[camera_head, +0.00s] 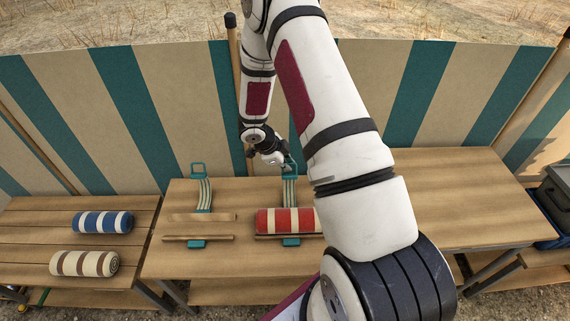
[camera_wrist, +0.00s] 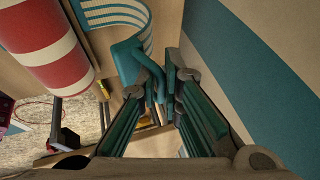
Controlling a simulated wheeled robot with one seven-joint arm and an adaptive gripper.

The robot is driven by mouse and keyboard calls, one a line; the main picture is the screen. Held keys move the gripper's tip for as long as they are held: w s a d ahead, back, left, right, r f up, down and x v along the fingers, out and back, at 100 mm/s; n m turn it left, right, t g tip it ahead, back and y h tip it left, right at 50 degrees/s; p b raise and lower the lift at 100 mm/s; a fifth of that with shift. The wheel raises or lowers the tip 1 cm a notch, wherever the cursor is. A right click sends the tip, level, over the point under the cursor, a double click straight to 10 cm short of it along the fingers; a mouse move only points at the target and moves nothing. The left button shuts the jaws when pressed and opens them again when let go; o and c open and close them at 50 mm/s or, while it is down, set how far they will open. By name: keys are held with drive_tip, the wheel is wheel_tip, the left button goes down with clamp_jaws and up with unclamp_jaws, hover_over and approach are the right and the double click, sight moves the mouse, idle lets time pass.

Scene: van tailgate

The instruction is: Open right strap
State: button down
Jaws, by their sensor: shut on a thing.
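The right strap (camera_head: 290,190) is striped teal and cream and runs back from a red-and-white striped roll (camera_head: 285,221) on the middle table. It does not appear to cross over the top of the roll. Its teal pull end is at the back, at my gripper (camera_head: 285,166). In the wrist view the strap (camera_wrist: 118,12) curves down to the teal pull end (camera_wrist: 127,58), and my gripper (camera_wrist: 167,84) is closed on that end. The fingers partly hide it. The roll (camera_wrist: 45,45) lies to the left in that view.
A left strap (camera_head: 203,192) lies back with wooden slats (camera_head: 198,238) near it. Blue (camera_head: 103,222) and brown striped rolls (camera_head: 84,263) lie on the left table. A striped cloth wall (camera_head: 170,110) stands close behind. The right tabletop (camera_head: 470,200) is clear.

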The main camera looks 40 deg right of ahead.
drive_tip(key=shift+w, duration=0.15)
drive_tip(key=c, duration=1.8)
unclamp_jaws()
drive_tip(key=shift+o, duration=0.2)
drive_tip(key=v, duration=0.7)
drive_tip(key=shift+a+r, duration=0.15)
drive_tip(key=shift+r, duration=0.1)
drive_tip(key=shift+r, duration=0.1)
